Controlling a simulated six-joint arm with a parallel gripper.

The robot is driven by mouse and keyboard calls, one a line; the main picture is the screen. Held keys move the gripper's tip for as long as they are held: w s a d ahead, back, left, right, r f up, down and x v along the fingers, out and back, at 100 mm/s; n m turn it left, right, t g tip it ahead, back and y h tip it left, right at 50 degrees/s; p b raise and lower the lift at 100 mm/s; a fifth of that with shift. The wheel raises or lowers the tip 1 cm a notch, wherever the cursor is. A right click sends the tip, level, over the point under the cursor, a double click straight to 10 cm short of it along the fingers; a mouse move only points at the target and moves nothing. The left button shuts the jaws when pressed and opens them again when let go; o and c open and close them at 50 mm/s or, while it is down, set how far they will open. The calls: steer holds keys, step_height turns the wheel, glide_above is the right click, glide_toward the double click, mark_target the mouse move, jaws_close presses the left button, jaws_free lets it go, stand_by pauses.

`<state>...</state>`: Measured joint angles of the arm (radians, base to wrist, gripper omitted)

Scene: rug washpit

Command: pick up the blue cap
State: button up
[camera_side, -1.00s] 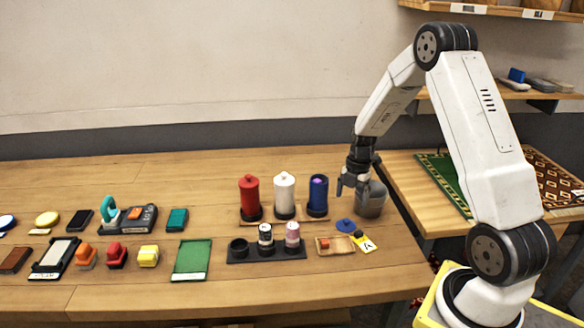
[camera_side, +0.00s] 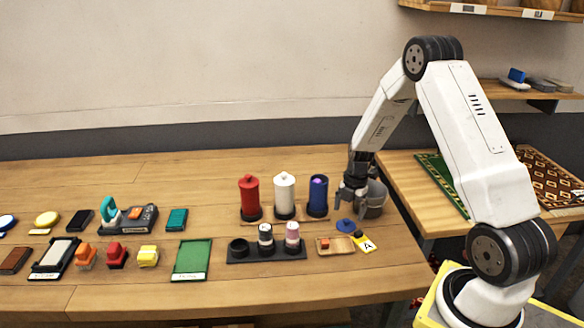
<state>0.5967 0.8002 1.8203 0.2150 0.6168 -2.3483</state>
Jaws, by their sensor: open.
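The blue cap (camera_side: 345,225) lies on the wooden table, just behind a small wooden tray and a yellow card. It is a small flat disc with a raised middle. My gripper (camera_side: 344,209) points down just above and behind the cap. Its fingers are open, with nothing seen between them. Whether the fingertips touch the cap cannot be told from this view. A blue canister (camera_side: 318,196) without a lid stands to the left of my gripper, with something purple inside its top.
Red (camera_side: 249,196) and white (camera_side: 285,194) lidded canisters stand left of the blue one. Free table lies in front.

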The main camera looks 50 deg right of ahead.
mark_target(347, 220)
steer(key=shift+a+f, duration=0.15)
steer(key=shift+f, duration=0.7)
steer(key=shift+a+f, duration=0.1)
steer(key=shift+f, duration=0.75)
steer(key=c, duration=1.3)
